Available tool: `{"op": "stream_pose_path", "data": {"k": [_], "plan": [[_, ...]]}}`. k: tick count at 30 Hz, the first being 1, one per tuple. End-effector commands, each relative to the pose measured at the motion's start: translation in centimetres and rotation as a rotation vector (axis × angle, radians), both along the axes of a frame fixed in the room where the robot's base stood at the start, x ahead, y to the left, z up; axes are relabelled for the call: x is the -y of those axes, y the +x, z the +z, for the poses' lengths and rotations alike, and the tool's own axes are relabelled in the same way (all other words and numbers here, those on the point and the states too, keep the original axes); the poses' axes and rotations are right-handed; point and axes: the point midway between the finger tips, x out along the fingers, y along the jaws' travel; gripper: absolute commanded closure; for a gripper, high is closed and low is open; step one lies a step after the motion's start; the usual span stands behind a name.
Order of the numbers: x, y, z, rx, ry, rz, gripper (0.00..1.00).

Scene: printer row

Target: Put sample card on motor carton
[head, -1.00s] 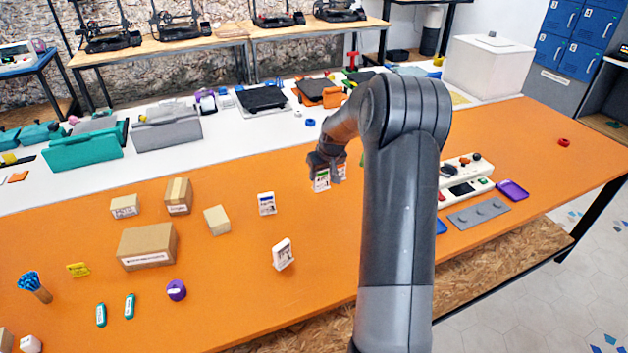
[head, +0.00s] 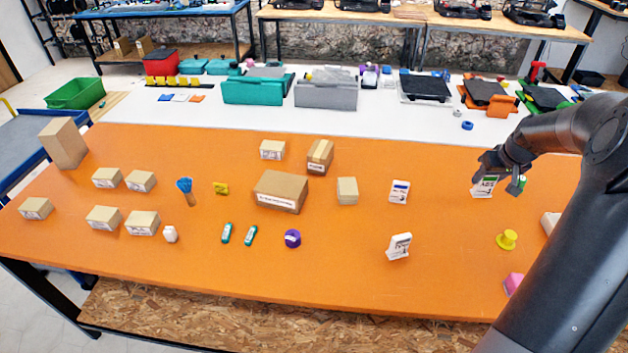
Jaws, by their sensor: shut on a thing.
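My gripper (head: 500,169) is at the right of the orange table, pointing down. It is shut on a white sample card (head: 484,188) with a green band and dark lettering; the fingers partly hide the card's top. I cannot tell if its foot touches the table. Several cartons stand to the left: a large brown one (head: 281,191) with a white label, a taped brown one (head: 320,156) behind it, and smaller beige ones. The labels are too small to read, so I cannot tell which is the motor carton.
Two other white cards, one with a blue band (head: 399,192) and one nearer (head: 399,247), stand between the gripper and the cartons. A purple roll (head: 292,239), teal sticks (head: 250,236) and a yellow knob (head: 507,240) lie in front. Bare orange table lies between them.

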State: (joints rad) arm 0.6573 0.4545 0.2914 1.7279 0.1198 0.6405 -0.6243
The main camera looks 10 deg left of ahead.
Motion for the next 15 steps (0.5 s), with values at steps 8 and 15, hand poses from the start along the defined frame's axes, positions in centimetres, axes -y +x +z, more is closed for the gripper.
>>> {"op": "stream_pose_path", "data": {"k": [8, 15], "plan": [[-12.0, 3.9, 1.8, 0.001, -0.001, 0.183, 0.77], [-22.9, 5.2, 3.4, 0.002, -0.001, 0.34, 0.77]]}}
